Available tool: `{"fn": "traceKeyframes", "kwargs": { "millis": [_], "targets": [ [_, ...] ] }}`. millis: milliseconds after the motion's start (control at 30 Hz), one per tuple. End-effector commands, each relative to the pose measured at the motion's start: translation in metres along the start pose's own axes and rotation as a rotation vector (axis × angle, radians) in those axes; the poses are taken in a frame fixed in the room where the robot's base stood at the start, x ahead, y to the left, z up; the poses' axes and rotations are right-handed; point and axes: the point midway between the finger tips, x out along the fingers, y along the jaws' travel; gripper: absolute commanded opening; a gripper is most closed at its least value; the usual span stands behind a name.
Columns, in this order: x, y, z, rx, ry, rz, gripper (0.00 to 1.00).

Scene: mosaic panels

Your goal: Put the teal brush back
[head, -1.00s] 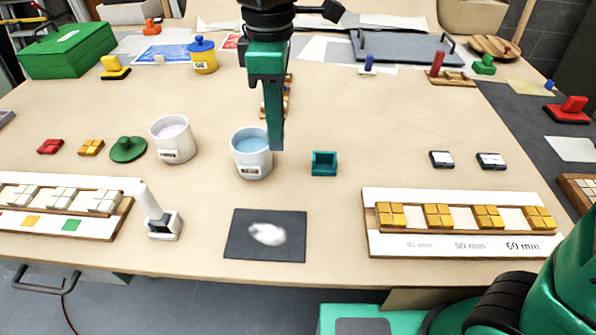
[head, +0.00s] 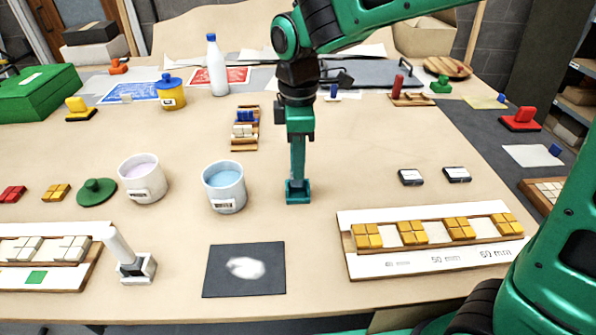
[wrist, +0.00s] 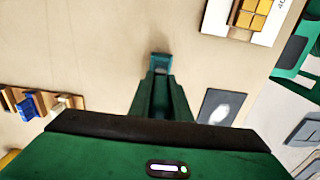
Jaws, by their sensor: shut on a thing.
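The teal brush (head: 298,162) is upright in my gripper (head: 299,132), which is shut on it. The brush's lower end is at the small teal holder (head: 297,195) on the table, right of the blue-water cup (head: 224,187). In the head view the brush's lower tip is hidden by the holder's walls, so I cannot tell whether it rests on the bottom. In the wrist view the holder (wrist: 161,61) lies just beyond the gripper's fingers, which hide most of the brush.
A white cup (head: 142,179) stands left of the blue-water cup. A dark panel (head: 217,283) with a white patch lies in front. A tile rack (head: 350,262) is at front right, and two small dark blocks (head: 411,177) lie behind it. Table around the holder is clear.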

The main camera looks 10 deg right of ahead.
Motion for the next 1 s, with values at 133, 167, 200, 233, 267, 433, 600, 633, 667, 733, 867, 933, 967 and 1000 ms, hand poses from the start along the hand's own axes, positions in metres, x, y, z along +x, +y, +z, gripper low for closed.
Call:
{"fn": "traceKeyframes", "kwargs": {
  "millis": [133,167,200,233,267,433,600,633,667,733,867,933,967,1000],
  "targets": [
    [0.022,-0.001,0.0,-0.001,-0.002,-0.002,0.0],
    [0.025,-0.001,0.0,-0.001,-0.002,-0.003,0.0],
    [0.029,-0.001,0.0,0.0,-0.002,-0.003,0.0],
    [0.03,-0.001,0.0,0.0,-0.001,-0.002,0.0],
    [0.032,-0.001,0.0,0.0,-0.001,-0.001,0.0],
    [0.032,0.0,0.0,0.0,0.0,0.0,0.0],
    [0.034,-0.001,0.0,0.0,-0.001,-0.001,0.0],
    [0.033,0.0,0.0,0.0,0.0,-0.001,0.24],
    [0.033,0.0,0.0,0.0,0.0,0.0,0.31],
    [0.033,0.0,0.0,0.0,0.0,0.0,0.35],
    [0.033,0.0,0.0,0.0,0.0,-0.001,0.35],
    [0.033,0.0,0.0,0.0,0.0,0.0,0.35],
    [0.033,0.0,0.0,0.0,0.0,0.0,0.35],
    [0.032,0.0,-0.001,0.0,0.0,0.0,0.35]
  ]
}}
